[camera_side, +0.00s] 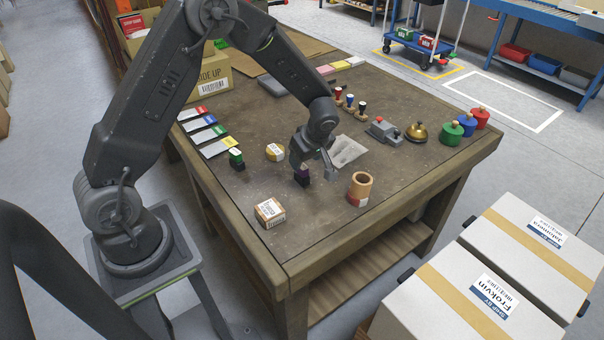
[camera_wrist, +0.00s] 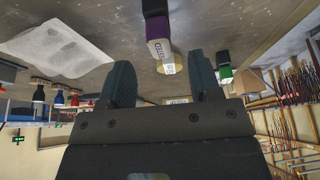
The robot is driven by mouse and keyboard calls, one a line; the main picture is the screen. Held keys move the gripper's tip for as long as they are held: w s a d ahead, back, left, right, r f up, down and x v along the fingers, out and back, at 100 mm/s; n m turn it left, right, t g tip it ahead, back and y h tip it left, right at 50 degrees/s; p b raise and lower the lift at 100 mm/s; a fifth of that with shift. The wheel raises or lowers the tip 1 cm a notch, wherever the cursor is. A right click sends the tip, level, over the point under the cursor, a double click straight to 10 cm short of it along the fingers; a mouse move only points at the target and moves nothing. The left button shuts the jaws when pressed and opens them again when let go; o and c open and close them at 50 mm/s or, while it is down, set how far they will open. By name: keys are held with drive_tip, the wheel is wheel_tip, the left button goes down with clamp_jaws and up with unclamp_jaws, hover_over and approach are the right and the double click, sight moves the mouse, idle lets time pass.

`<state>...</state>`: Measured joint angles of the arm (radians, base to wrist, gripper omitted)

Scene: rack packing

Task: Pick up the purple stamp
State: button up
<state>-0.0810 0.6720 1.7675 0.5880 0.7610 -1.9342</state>
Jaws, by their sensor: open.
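The purple stamp (camera_side: 302,174) stands on the brown worktable (camera_side: 235,195), close under my gripper (camera_side: 313,160). It has a dark handle and a purple band. In the wrist view the purple stamp (camera_wrist: 157,28) lies past the fingertips, in line with the gap between the two fingers. A white label with letters shows on it. In the wrist view my gripper (camera_wrist: 162,72) is open, its two fingers apart with nothing held between them. In the side view the wrist partly hides the fingers, so whether they touch the stamp cannot be told.
A pale sheet (camera_side: 347,151) lies behind. The table's front middle is clear.

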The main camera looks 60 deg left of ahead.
sight(303, 165)
drive_tip(key=x, duration=0.6)
drive_tip(key=shift+f, duration=0.3)
drive_tip(key=c, duration=1)
